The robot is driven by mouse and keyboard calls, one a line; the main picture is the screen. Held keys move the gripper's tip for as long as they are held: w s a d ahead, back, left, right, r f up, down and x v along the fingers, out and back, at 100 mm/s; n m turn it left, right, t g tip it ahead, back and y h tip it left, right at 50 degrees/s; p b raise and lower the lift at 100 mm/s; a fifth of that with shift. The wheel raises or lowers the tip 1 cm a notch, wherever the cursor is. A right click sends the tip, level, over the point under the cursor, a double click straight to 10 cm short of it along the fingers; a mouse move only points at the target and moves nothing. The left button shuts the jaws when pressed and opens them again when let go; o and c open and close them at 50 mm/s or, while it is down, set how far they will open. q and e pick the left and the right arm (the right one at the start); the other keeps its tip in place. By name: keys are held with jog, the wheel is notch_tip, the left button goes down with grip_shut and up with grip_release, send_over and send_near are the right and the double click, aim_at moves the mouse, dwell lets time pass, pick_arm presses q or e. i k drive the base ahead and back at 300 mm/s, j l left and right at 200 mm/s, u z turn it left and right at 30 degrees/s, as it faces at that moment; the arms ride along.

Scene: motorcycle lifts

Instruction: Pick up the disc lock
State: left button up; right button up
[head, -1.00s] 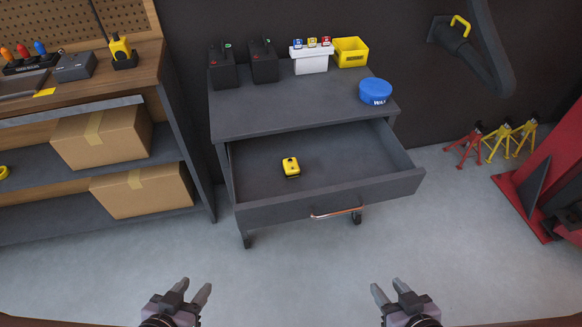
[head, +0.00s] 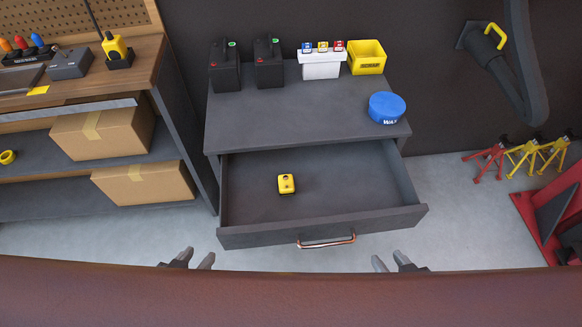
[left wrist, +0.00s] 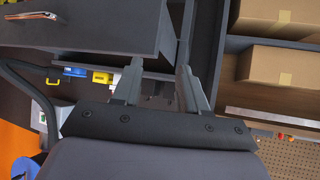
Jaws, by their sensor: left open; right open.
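The disc lock (head: 286,184) is a small yellow and black block. It lies on the floor of the open drawer (head: 340,200), left of the drawer's middle. My left gripper (head: 190,258) is open and empty, in front of and to the left of the drawer. In the left wrist view its two fingers (left wrist: 158,85) stand apart with nothing held between them. My right gripper (head: 393,262) is open and empty, in front of the drawer's right part. Both grippers are well apart from the disc lock, and their lower parts are hidden behind a brown-red surface.
The drawer front has a copper handle (head: 326,243). The cabinet top (head: 270,120) holds dark batteries, a white container, a yellow crate (head: 367,57) and a blue wax tin (head: 386,108). A shelf with cardboard boxes (head: 102,134) stands left. Red and yellow stands (head: 488,158) are right.

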aim_at(286, 184)
jog(key=i+l+u, duration=0.1)
jog(key=l, duration=0.25)
jog(key=i+l+u, duration=0.1)
jog(key=i+l, duration=0.15)
jog(key=i+l+u, duration=0.1)
jog(key=l, duration=0.35)
jog(key=i+l+u, duration=0.1)
jog(key=l, duration=0.3)
jog(key=l+u, duration=0.25)
jog(key=l, duration=0.9)
jog(key=l+u, duration=0.3)
jog(key=l, duration=0.9)
jog(key=l+u, duration=0.2)
jog(key=l, duration=0.25)
jog(key=i+j, duration=0.1)
jog(key=j, duration=0.2)
jog(key=i+j, duration=0.1)
jog(key=j, duration=0.2)
jog(key=i+j, duration=0.15)
jog(key=j+u, duration=0.05)
jog(key=j, duration=0.05)
